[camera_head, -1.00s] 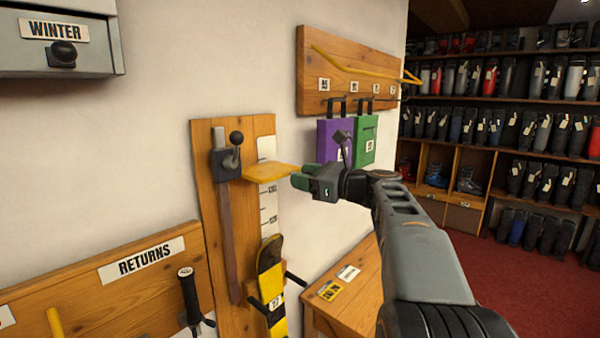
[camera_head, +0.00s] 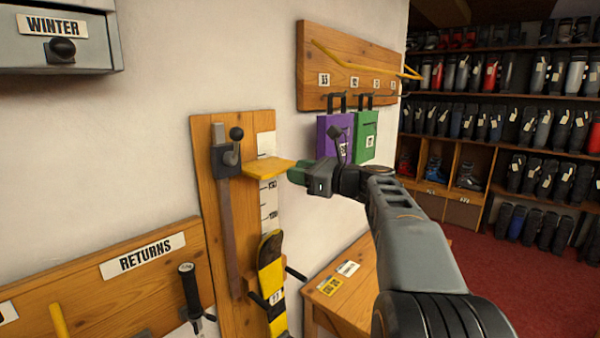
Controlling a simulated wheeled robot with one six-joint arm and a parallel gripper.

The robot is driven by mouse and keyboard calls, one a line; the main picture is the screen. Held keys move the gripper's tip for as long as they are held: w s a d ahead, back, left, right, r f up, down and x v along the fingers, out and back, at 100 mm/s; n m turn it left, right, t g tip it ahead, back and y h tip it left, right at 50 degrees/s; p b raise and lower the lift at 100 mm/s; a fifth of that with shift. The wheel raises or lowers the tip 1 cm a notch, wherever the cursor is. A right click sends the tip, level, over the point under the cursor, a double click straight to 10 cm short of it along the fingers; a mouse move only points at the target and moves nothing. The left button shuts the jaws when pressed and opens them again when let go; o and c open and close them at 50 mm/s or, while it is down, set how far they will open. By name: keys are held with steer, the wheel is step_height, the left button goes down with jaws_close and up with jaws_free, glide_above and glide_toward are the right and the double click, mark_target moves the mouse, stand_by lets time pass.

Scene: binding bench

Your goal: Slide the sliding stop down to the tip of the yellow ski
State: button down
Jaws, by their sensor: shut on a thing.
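The sliding stop (camera_head: 267,167) is a flat yellow plate on a dark slider with a black ball-ended lever (camera_head: 235,145), mounted on a wooden board (camera_head: 208,190). The yellow ski (camera_head: 269,275), with a black band near its tip, stands upright against the board below the plate. A clear gap with part of the white scale (camera_head: 267,205) lies between plate and ski tip. My gripper (camera_head: 297,174) is at the plate's right end, its green fingertips shut on it. The exact contact is partly hidden by the fingers.
Purple (camera_head: 322,140) and green (camera_head: 366,137) tags hang from a wall rack behind my gripper. A wooden table (camera_head: 345,285) with labels stands below right. Dark pegs (camera_head: 296,273) flank the ski. A black-handled tool (camera_head: 189,290) is at lower left.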

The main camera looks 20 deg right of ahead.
step_height(320, 180, down, 18)
steer(key=b, duration=1.2)
steer(key=shift+r, duration=0.25)
steer(key=c, duration=1.1)
jaws_free()
steer(key=b+v, duration=0.1)
steer(key=v, duration=1.2)
steer(key=shift+s+d+b, duration=0.2)
steer(key=shift+s+b, duration=0.15)
